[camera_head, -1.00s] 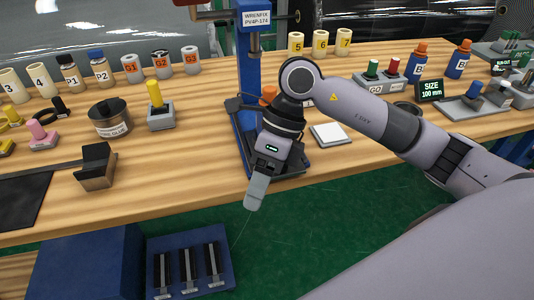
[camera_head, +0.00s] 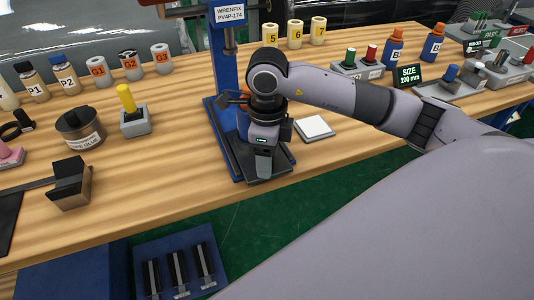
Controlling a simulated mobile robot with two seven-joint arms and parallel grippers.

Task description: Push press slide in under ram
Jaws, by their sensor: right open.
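The blue press (camera_head: 228,75) stands on the bench, its column bearing a white label and its ram upright above the arm. Its dark base (camera_head: 246,177) reaches toward the bench's front edge. My right gripper (camera_head: 264,170) points down over the front part of this base. It is open, but the gap between its fingers does not show from this side. My right wrist hides the middle of the base, so the slide cannot be made out clearly, nor whether a finger touches it. A bit of orange (camera_head: 243,93) shows behind the wrist. My left gripper is out of view.
A white pad (camera_head: 313,128) lies right of the press. A grey block with a yellow peg (camera_head: 130,106), a dark round tin (camera_head: 80,130) and a dark angled block (camera_head: 69,183) stand left. A blue tray (camera_head: 180,262) sits below the bench front. Bare wood lies between.

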